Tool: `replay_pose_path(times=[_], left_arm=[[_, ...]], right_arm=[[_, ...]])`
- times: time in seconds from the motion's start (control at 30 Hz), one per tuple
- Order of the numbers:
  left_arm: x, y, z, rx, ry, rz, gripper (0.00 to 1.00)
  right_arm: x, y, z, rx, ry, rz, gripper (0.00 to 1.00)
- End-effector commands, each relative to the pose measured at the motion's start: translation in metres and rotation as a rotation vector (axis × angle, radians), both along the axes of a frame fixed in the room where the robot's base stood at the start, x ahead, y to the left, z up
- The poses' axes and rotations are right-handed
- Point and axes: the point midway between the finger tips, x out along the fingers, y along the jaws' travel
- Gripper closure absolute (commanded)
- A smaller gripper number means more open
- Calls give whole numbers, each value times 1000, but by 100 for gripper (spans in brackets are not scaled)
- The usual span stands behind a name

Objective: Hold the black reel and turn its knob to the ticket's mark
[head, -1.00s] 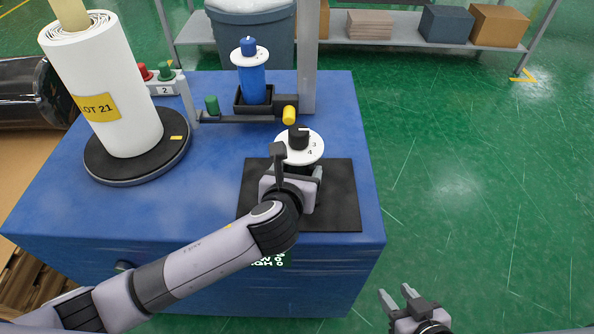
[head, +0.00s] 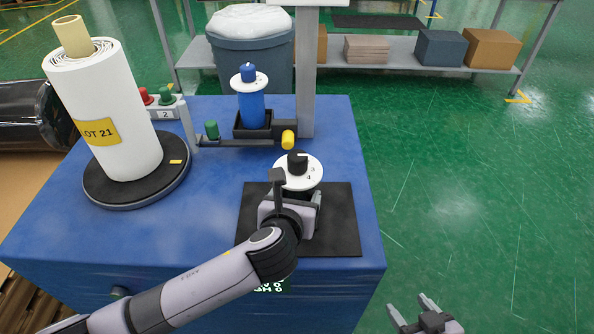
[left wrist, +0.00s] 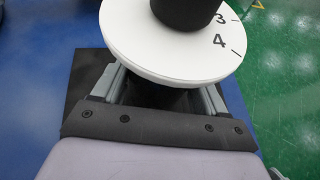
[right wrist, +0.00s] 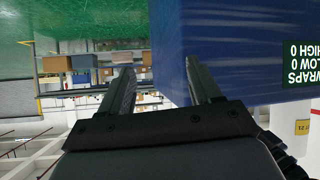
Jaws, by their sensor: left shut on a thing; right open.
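The black reel (head: 298,193) stands on the black mat, mostly hidden beneath its white dial (head: 314,184) and by my gripper. Marks 3 and 4 show on the dial. Its black knob (head: 297,161) sits on top, and it also shows in the left wrist view (left wrist: 185,8). My left gripper (left wrist: 165,95) is shut on the reel below the dial, with one finger on each side. My right gripper (head: 428,304) is open and empty, low in front of the table's right side; the right wrist view shows its fingers (right wrist: 160,85) apart. I cannot make out a ticket.
A blue reel (head: 251,105) stands in a black holder at the back, beside a grey post (head: 306,75) and a yellow knob (head: 288,138). A white wrapped roll (head: 115,125) stands on a turntable at left. The black mat (head: 340,225) lies on the blue table (head: 215,215).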

Motion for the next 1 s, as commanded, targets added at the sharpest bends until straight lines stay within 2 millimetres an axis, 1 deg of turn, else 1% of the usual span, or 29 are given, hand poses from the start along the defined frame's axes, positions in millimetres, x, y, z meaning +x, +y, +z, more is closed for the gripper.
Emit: replay_pose_path(times=[0.03, 0.07, 0.2, 0.4, 0.47, 0.5, 0.57, 0.6, 0.67, 0.73, 0.9, 1.0], left_arm=[[0, 0, 2, -2, -4, 0, 81], [0, 0, 2, -2, -4, 0, 81], [0, 0, 2, -2, -4, 0, 81], [1, 0, 2, -2, -5, 0, 81], [1, 0, 2, -2, -5, 0, 81], [1, 0, 2, -2, -5, 0, 81], [1, 0, 2, -2, -5, 0, 81], [1, 0, 2, -2, -5, 0, 81], [1, 0, 2, -2, -5, 0, 81], [1, 0, 2, -2, -5, 0, 81], [1, 0, 2, -2, -5, 0, 81], [1, 0, 2, -2, -6, 0, 81]], right_arm=[[18, -10, 6, -35, -40, 18, 37], [27, -12, 9, -44, -59, 27, 37], [73, -15, 27, -55, -146, 69, 37], [133, -22, 57, -71, -255, 120, 37], [150, -25, 69, -76, -288, 135, 37], [161, -25, 77, -78, -310, 147, 37], [176, -23, 89, -67, -345, 172, 37], [184, -18, 98, -55, -370, 194, 37], [194, -5, 112, -23, -408, 237, 37], [203, 13, 128, 25, -452, 298, 37], [209, 61, 164, 159, -531, 474, 37], [208, 83, 181, 228, -556, 580, 37]])
